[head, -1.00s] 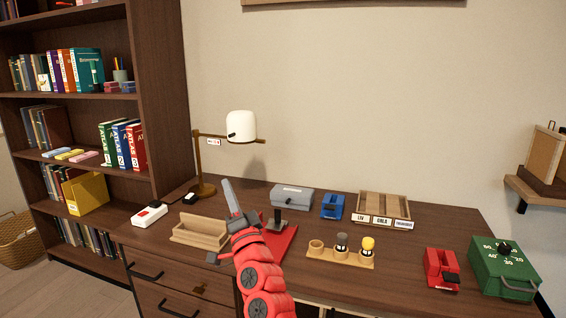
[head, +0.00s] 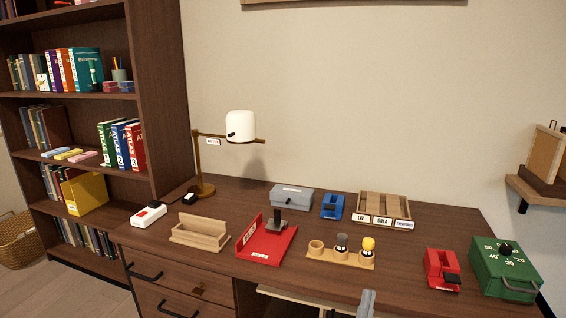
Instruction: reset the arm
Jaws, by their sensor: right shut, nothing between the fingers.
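My right gripper (head: 366,302) shows only as a grey tip at the bottom edge of the head view, in front of the desk's front edge. It is shut and empty; the rest of that arm is out of frame. My left gripper is not in view. A red tray (head: 282,244) lies on the desk, with a dark stamp-like object (head: 276,224) standing on it. Nothing of mine touches the objects on the desk.
The desk (head: 400,277) also bears a wooden holder (head: 205,239), a lamp (head: 241,124), a grey box (head: 291,199), a wooden rack (head: 326,256), a red tape dispenser (head: 437,268) and a green timer box (head: 502,270). A bookcase (head: 160,110) stands at left.

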